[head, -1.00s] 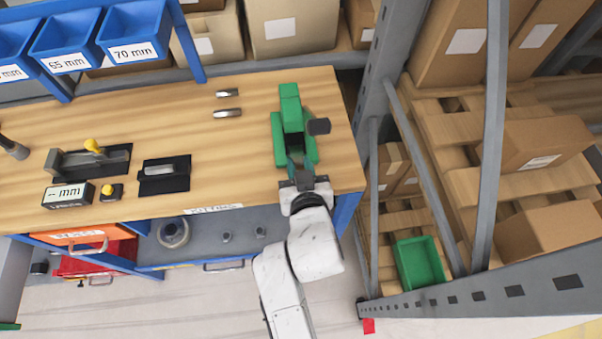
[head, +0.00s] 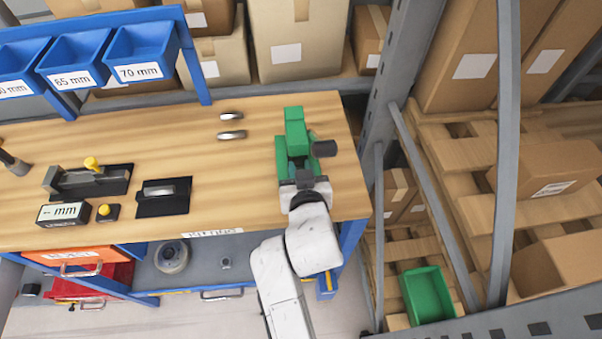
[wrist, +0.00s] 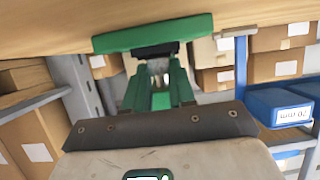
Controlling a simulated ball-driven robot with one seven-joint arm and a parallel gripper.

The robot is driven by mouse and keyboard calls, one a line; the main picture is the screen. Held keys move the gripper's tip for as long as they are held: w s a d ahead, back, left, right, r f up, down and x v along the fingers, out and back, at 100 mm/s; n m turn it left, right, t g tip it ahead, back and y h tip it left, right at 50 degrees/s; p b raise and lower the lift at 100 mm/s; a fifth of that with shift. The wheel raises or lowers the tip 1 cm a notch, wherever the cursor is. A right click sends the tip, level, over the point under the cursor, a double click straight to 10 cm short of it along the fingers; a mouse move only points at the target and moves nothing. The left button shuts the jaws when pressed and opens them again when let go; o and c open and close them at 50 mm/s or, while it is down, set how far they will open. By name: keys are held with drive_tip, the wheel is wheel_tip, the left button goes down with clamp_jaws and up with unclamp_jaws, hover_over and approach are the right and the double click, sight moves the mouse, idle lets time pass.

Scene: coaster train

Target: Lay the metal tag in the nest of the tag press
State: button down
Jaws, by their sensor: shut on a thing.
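The green tag press (head: 294,135) stands at the right end of the wooden bench, with a dark round handle or knob on its right. It also shows in the wrist view as a green plate (wrist: 150,36) with dark parts below it. My gripper (head: 301,178) is at the near side of the press, its fingers largely hidden in the head view. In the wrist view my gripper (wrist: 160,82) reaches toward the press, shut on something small. A pale, shiny bit shows between the fingers, likely the metal tag (wrist: 160,76). The nest cannot be made out.
Two silver pieces (head: 231,134) lie left of the press. Dark fixtures, one with a yellow knob (head: 92,163), sit further left. Blue bins (head: 140,52) hang above the bench. A grey rack post (head: 393,95) stands close on the right. Bare bench lies between fixtures and press.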

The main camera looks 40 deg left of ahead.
drive_tip(key=c, duration=0.9)
unclamp_jaws()
drive_tip(key=shift+s, duration=0.1)
drive_tip(key=shift+o, duration=0.2)
drive_tip(key=v, duration=1)
drive_tip(key=shift+s+d, duration=0.2)
drive_tip(key=shift+d, duration=0.15)
